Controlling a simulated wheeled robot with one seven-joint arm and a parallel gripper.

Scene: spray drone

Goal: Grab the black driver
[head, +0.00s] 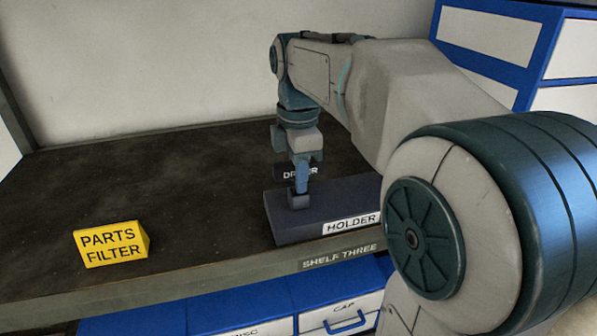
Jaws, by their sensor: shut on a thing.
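The dark driver (299,201) stands in or just at the dark holder block (340,207) on the shelf; I cannot tell whether it is seated or lifted. The holder carries a white label reading HOLDER on its front. My gripper (302,178) points down over the holder's left part and is shut on the driver. My arm hides the holder's right end.
A yellow block labelled PARTS FILTER (112,245) sits at the shelf's front left. The dark shelf (180,190) is otherwise clear to the left. Blue and white drawers (240,312) lie below. A blue and white cabinet (495,40) stands at the back right.

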